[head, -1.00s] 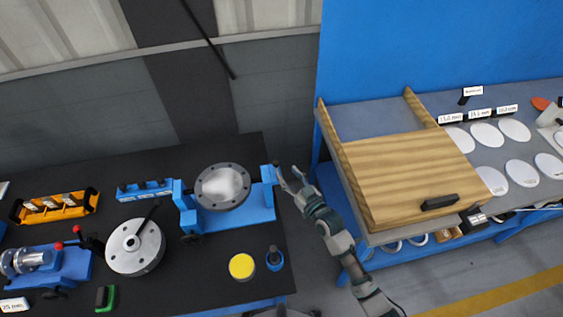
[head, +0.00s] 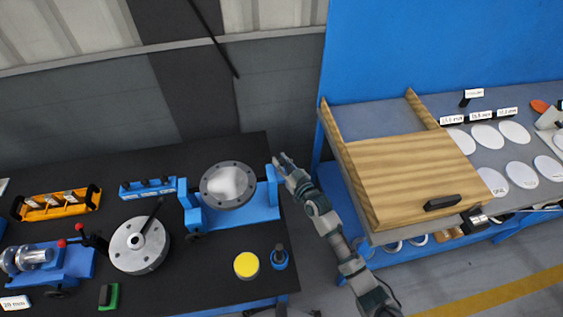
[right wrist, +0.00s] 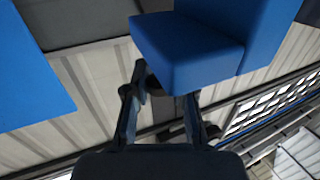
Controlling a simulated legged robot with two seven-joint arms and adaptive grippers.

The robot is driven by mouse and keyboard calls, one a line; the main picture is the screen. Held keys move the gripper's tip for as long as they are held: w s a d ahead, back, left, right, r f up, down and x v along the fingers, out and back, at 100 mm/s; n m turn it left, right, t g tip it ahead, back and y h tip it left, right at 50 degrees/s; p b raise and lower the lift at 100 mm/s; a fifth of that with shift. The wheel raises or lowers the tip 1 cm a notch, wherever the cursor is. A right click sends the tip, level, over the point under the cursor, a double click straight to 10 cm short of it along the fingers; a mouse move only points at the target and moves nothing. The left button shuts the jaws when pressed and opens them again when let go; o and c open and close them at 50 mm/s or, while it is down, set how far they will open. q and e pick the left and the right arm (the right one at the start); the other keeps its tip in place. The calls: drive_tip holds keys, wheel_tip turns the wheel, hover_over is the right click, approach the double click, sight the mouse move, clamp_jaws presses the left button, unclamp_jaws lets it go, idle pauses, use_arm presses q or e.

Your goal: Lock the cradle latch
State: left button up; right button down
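The blue cradle (head: 245,216) stands on the black bench and holds the round grey flanged shell (head: 228,186) between its two posts. The cradle's right post (head: 272,186) has a small dark part at its top; I cannot make out the latch's state. My right gripper (head: 282,160) is at the top of this post, on its right side. In the right wrist view, the gripper (right wrist: 165,95) has its fingers apart, and a blue block (right wrist: 185,55), apparently the cradle's post, covers part of the right finger. I cannot tell whether they touch. My left gripper is out of view.
Left of the cradle are a grey disc with a handle (head: 138,246), a blue rack (head: 148,187) and an orange tray (head: 58,203). A wooden drawer (head: 405,178) is on the right.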

sight(284, 169)
drive_tip(key=shift+s+a, duration=0.15)
drive_tip(key=shift+a, duration=0.1)
drive_tip(key=shift+d, duration=0.15)
drive_tip(key=p+v, duration=0.2)
drive_tip(key=v, duration=0.1)
drive_tip(key=shift+s+a+r, duration=0.1)
drive_tip(key=shift+s+a, duration=0.25)
drive_tip(key=shift+a+f, duration=0.1)
drive_tip(key=shift+f, duration=0.1)
drive_tip(key=c, duration=1)
unclamp_jaws()
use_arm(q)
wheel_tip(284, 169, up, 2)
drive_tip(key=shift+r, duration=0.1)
use_arm(e)
drive_tip(key=shift+o, duration=0.2)
